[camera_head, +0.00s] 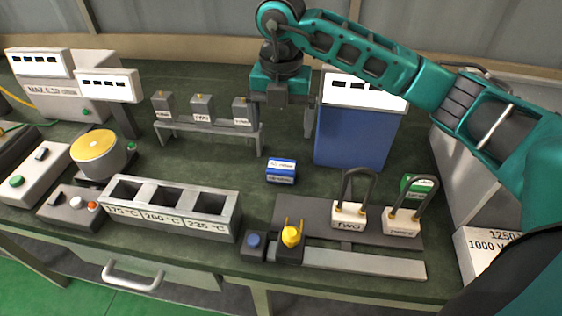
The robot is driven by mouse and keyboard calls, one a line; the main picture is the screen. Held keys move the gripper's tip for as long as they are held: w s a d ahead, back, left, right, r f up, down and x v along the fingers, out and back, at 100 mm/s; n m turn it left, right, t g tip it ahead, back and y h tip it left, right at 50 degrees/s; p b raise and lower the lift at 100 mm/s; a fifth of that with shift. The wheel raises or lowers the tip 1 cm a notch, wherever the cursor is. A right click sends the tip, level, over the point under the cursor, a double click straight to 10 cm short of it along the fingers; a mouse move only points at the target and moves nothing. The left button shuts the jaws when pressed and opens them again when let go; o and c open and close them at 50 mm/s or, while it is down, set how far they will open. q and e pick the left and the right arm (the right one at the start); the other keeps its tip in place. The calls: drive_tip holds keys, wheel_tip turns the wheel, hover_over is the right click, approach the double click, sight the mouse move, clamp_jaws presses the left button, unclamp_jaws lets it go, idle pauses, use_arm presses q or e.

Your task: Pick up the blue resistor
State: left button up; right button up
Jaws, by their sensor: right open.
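The blue resistor (281,171) is a small blue block with a white label band. It lies on the dark green tabletop near the middle of the head view. My right gripper (284,122) hangs fingers-down above and behind the resistor in the picture. It is open and empty, with a gap between it and the resistor. My left gripper is not in view.
A grey rack (208,130) with three small blocks stands left of the gripper, and a blue box (352,137) stands right. In front are a three-slot temperature holder (170,207) and a grey plate (315,215) carrying two looped white blocks. Clear tabletop surrounds the resistor.

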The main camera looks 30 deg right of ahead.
sight(282, 165)
drive_tip(key=f, duration=1.2)
drive_tip(key=shift+s+a, duration=0.1)
drive_tip(key=shift+s, duration=0.2)
drive_tip(key=shift+c, duration=0.3)
drive_tip(key=c, duration=1)
